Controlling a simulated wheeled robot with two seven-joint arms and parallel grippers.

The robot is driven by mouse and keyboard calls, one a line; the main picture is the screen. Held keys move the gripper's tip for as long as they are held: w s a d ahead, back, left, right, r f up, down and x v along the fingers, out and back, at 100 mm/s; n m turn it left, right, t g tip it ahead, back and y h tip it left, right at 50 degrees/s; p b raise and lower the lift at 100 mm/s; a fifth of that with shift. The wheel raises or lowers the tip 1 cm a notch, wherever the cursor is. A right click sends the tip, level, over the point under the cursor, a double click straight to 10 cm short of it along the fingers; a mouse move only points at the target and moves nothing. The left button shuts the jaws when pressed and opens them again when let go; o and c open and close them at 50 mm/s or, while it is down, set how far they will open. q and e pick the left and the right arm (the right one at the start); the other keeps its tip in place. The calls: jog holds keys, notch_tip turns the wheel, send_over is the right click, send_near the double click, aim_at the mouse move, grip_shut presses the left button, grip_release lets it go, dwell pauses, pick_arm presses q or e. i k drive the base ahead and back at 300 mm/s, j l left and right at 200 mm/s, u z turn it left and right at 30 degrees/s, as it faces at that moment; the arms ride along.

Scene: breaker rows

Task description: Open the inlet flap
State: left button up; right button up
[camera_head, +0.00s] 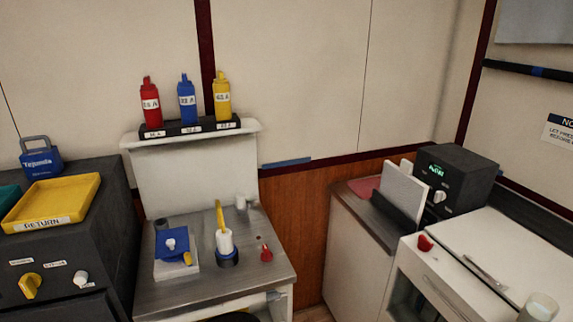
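No part is legibly marked as the inlet flap. A blue square plate (171,244) with a white knob on it and a small yellow piece at its corner lies on a white block (178,268) on the metal worktop; it may be the flap, but I cannot tell. It looks flat on the block. Beside it stands a white cylinder (225,241) in a blue base, with a yellow lever rising from it. Neither of my grippers is in view.
A red knob (266,254) sits right of the cylinder on the worktop (200,288). A shelf (138,139) behind holds red, blue and yellow bottles. Left is a dark cabinet with a yellow RETURN tray (52,203). Right is a black device (456,175) with a lit display.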

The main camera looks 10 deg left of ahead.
aim_at(171, 242)
jog(key=u, duration=1.2)
